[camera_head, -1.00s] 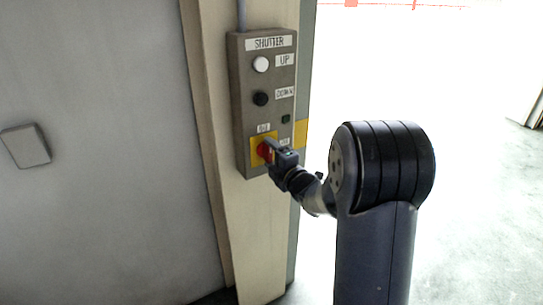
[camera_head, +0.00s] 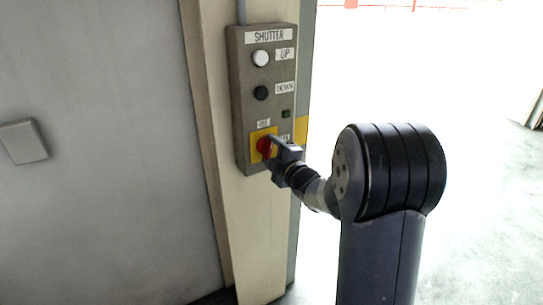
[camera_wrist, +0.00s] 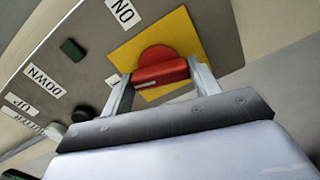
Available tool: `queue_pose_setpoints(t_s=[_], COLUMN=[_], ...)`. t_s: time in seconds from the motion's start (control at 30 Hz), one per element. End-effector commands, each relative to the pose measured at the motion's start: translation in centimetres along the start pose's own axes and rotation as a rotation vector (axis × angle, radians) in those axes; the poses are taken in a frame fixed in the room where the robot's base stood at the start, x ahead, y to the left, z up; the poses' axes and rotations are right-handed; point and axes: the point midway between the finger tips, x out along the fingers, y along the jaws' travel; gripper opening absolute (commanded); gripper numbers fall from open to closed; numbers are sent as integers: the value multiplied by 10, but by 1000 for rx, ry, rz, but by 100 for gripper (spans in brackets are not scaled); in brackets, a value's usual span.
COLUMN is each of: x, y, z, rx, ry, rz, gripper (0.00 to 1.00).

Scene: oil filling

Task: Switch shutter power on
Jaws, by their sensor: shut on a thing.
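The shutter control box (camera_head: 240,110) is a grey panel on the cream pillar, labelled SHUTTER. Near its bottom is a red rotary power switch (camera_head: 264,146) on a yellow plate (camera_head: 256,160). My gripper (camera_head: 273,146) reaches it from the right. In the wrist view the red switch (camera_wrist: 160,72) lies between my gripper's two fingers (camera_wrist: 161,82), which are shut on its handle. The yellow plate (camera_wrist: 190,38) shows around it, with an ON label (camera_wrist: 123,12) beside it. A small dark green lamp (camera_head: 286,114) sits above and right of the switch; it looks unlit.
A white UP button (camera_head: 260,58) and a black DOWN button (camera_head: 261,93) sit above the switch on the same box. The cream pillar (camera_head: 258,240) stands behind it. A grey wall (camera_head: 100,120) is at the left; bright open floor (camera_head: 480,200) lies to the right.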

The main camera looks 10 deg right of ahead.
Motion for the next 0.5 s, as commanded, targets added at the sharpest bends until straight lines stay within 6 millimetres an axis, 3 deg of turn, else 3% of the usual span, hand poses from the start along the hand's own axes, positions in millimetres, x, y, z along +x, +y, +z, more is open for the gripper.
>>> queue_pose_setpoints(t_s=[0.5], x=[0], y=[-1], z=[0], rx=[490], ry=[0], rz=[-1], gripper=[35])
